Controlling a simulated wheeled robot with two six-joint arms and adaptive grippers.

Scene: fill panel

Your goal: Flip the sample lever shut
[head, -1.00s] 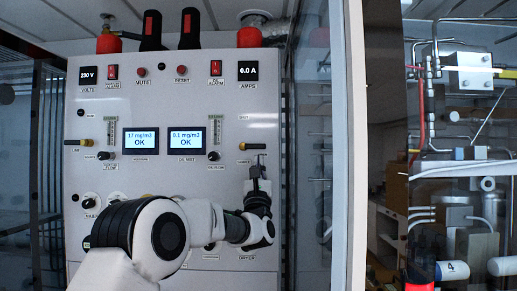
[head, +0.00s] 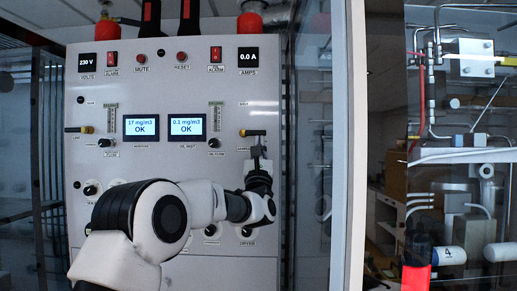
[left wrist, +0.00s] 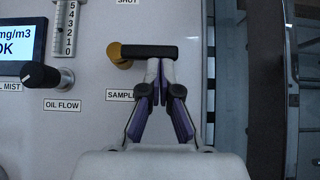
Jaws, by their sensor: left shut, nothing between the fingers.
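The sample lever has a black handle on a brass hub (left wrist: 120,53) and points sideways to the right in the left wrist view. It also shows in the head view as a small yellow and black lever (head: 253,132) on the right side of the panel. My left gripper (left wrist: 160,66) is shut and empty, with its fingertips just under the handle's middle. They touch it or nearly do; I cannot tell which. In the head view the left gripper (head: 258,149) is right below the lever. A SAMPLE label (left wrist: 120,95) is partly hidden by a finger. My right gripper is not in view.
The oil flow knob (left wrist: 40,75) and the lit oil mist display (left wrist: 19,39) are left of the gripper. A pale upright post (head: 349,145) stands right of the panel.

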